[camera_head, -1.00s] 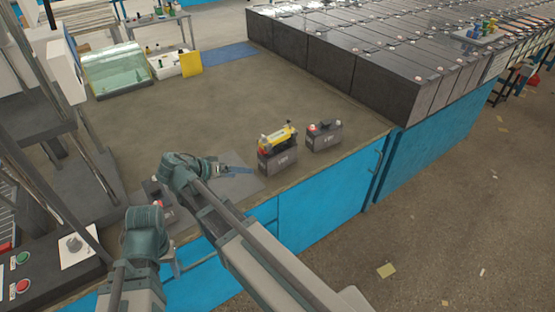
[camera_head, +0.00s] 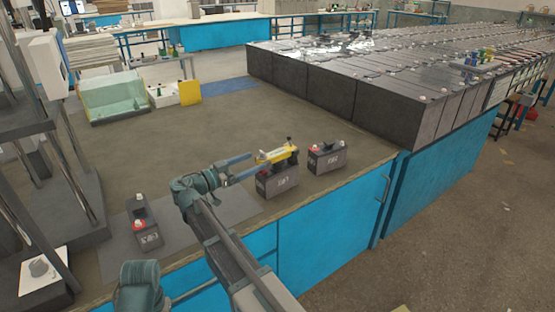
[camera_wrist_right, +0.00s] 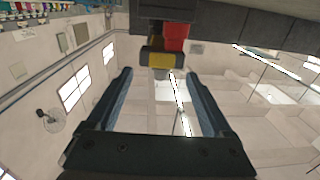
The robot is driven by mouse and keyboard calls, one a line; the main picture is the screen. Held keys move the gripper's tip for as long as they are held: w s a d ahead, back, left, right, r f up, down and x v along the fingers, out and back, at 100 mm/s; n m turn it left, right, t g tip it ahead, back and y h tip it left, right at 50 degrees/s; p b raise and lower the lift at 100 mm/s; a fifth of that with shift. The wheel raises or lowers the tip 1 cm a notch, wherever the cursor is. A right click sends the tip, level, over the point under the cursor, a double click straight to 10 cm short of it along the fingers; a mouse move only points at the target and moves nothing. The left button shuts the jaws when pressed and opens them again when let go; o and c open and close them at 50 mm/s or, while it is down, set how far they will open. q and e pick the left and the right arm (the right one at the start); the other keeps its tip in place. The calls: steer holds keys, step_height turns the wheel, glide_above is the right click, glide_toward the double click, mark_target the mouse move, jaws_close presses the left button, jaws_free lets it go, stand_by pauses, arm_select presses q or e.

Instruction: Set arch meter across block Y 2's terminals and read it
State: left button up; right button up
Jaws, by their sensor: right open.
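The yellow arch meter (camera_head: 279,155) lies across the top of the middle dark block (camera_head: 276,183) near the table's front edge. A second block (camera_head: 327,158) stands to its right and a third (camera_head: 145,222) to its left. My left gripper is out of view. The meter's reading cannot be seen.
A grey mat (camera_head: 210,217) lies under the left block. A glass tank (camera_head: 113,98), a white tray (camera_head: 163,95) and a yellow card (camera_head: 189,93) stand at the back left. Large dark cells (camera_head: 330,95) line the back right. The table's middle is clear.

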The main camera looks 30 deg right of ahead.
glide_toward(290, 147)
steer(key=shift+w+d+f, duration=0.1)
steer(key=shift+w+d, duration=0.1)
steer(key=shift+d, duration=0.9)
steer(key=shift+w+d, duration=0.15)
steer(key=shift+d, duration=1)
jaws_close()
